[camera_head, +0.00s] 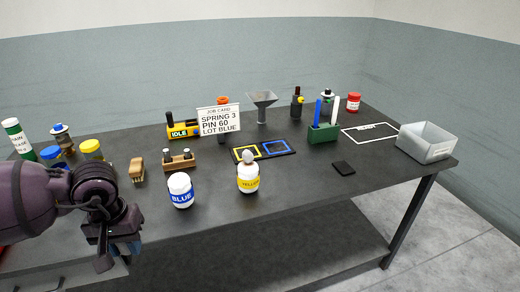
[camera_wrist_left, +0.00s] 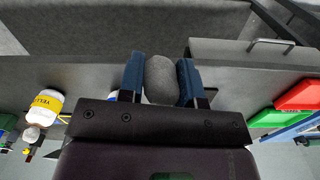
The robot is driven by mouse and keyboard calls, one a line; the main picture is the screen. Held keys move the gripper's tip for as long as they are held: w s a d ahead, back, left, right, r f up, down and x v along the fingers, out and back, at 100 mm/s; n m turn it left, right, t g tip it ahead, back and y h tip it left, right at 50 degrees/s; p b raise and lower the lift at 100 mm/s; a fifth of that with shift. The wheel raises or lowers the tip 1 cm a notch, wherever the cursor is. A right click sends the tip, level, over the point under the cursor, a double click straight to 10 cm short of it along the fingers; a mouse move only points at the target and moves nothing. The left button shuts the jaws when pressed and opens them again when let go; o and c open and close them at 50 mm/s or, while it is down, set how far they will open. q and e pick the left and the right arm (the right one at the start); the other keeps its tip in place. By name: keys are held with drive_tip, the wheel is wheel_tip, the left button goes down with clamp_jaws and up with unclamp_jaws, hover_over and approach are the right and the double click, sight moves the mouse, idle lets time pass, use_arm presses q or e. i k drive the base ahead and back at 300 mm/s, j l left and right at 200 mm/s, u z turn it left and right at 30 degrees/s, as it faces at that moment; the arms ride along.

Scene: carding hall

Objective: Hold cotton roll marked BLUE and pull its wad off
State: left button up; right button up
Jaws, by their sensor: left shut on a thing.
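The cotton roll marked BLUE (camera_head: 180,191) is white with a blue label and stands upright on the dark table. Its top is bare, with no wad on it. My left gripper (camera_head: 121,250) is at the table's front edge, to the left of and nearer than the BLUE roll, and apart from it. In the left wrist view, my left gripper (camera_wrist_left: 161,80) is shut on a grey rounded wad (camera_wrist_left: 160,86) between its blue fingers. In the head view the wad is hidden. My right gripper is not in view.
The YELLOW roll (camera_head: 248,180), with a grey wad on top, stands right of the BLUE roll. A wooden block with pegs (camera_head: 179,160), a brush (camera_head: 137,170) and a job card (camera_head: 219,121) stand behind. A grey bin (camera_head: 426,143) is at far right. The front right table is clear.

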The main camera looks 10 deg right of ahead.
sight(180, 188)
drive_tip(key=z, duration=1.2)
drive_tip(key=i+j+z, duration=0.1)
drive_tip(key=i+j, duration=0.15)
drive_tip(key=i, duration=0.25)
drive_tip(key=i+j, duration=0.25)
drive_tip(key=i, duration=0.25)
drive_tip(key=z, duration=0.05)
